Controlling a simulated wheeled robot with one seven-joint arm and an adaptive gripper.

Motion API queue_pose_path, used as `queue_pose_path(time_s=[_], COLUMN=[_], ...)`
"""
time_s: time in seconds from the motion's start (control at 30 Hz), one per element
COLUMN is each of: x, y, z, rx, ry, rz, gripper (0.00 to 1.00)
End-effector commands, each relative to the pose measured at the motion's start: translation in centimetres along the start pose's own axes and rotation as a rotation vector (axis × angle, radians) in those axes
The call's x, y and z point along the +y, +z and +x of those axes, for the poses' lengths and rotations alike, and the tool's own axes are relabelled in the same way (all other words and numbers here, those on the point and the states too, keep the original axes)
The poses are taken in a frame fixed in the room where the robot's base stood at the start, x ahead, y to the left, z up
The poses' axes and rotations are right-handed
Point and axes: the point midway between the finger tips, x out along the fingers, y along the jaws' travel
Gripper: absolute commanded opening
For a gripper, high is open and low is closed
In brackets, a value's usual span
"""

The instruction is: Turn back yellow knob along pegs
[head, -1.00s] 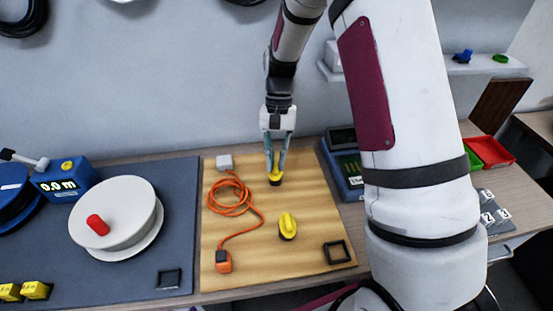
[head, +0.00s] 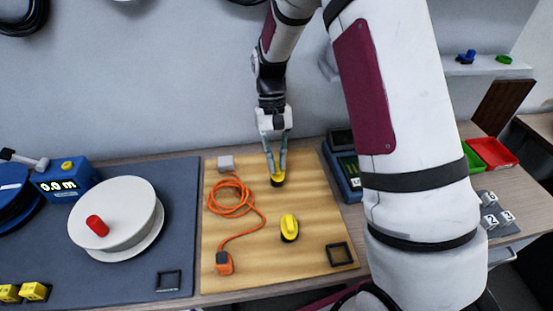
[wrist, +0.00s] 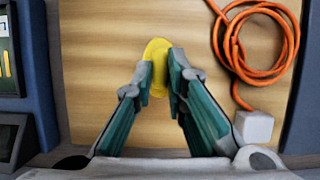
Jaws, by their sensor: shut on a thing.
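A yellow knob (head: 278,180) stands at the back of the wooden board (head: 325,205), on a dark base. My gripper (head: 277,172) reaches down to it and is shut on its raised grip. In the wrist view the same yellow knob (wrist: 157,50) shows between and beyond the fingertips (wrist: 160,78), which partly cover it. A second yellow knob (head: 289,226) stands free, nearer the front of the board. I cannot make out pegs around the held knob.
An orange cable (head: 233,200) lies on the board left of both knobs. A grey block (head: 226,162) is at its back end. A blue device (head: 349,170) stands right of the board. A white reel (head: 125,215) is on the dark mat at left.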

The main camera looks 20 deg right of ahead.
Motion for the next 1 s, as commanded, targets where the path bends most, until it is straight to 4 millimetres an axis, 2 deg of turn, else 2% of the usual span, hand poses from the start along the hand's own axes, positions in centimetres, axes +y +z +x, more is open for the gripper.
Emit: queue_pose_path(time_s=[0.07, 0.1, 0.2, 0.67, 1.0], x=[0.0, 0.0, 0.0, 0.0, 0.0], y=[0.3, 0.3, 0.3, 0.1, 0.0], z=[0.6, 0.6, 0.6, -0.2, -5.1], rx=[-0.016, -0.016, -0.015, -0.004, -0.004], ry=[0.002, 0.002, 0.002, 0.0, 0.001], rz=[-0.003, -0.003, -0.003, 0.0, -0.001], gripper=[0.0, 0.15, 0.33, 0.33, 0.33])
